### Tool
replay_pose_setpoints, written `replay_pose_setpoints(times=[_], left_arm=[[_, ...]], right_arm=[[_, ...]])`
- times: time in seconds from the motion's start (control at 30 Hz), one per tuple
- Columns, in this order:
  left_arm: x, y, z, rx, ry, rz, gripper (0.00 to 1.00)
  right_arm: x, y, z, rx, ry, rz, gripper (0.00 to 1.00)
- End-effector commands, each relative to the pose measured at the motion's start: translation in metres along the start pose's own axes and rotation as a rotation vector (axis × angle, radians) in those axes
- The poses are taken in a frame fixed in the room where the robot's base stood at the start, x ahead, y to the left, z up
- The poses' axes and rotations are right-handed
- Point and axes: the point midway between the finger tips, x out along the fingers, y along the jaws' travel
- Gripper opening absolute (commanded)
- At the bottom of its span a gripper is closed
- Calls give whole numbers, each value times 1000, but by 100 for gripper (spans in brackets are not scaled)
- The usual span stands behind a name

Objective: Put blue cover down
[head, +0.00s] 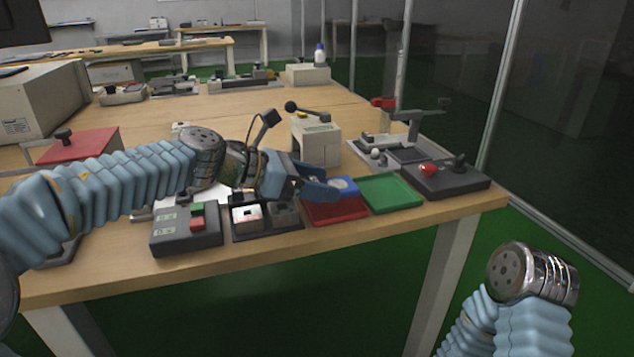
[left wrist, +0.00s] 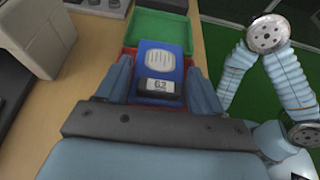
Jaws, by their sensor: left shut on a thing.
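My left gripper (head: 338,188) is shut on the blue cover (head: 345,184), above or at the red tray (head: 337,213) near the table's front edge. In the left wrist view the blue cover (left wrist: 145,51) sits between the two fingers of the left gripper (left wrist: 160,68). It has a pale ribbed round patch and a small dark-framed display reading about 62. The red tray (left wrist: 130,52) shows around and beneath it. I cannot tell whether the cover touches the tray. My right gripper is not in view; only my right arm shows.
An empty green tray (head: 391,193) lies right of the red one. A dark box with a red knob (head: 437,178) stands further right. A grey-white device (head: 316,143) with a lever stands behind. A button box (head: 186,232) and a dark fixture (head: 264,217) sit at left.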

Motion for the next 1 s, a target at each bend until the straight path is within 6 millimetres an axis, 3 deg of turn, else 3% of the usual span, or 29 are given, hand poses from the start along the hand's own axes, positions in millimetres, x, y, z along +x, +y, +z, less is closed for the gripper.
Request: replay_pose_setpoints(times=[0.43,0.47,0.6,0.87,1.0], left_arm=[[5,0,-13,-3,4,-3,37],[6,0,-14,-3,5,-4,69],[6,-1,-16,-5,8,-7,90],[7,0,-18,-7,10,-8,93],[3,0,-8,-6,10,-8,93]], right_arm=[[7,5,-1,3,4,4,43],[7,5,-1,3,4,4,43],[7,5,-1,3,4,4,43],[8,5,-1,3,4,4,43],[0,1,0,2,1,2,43]])
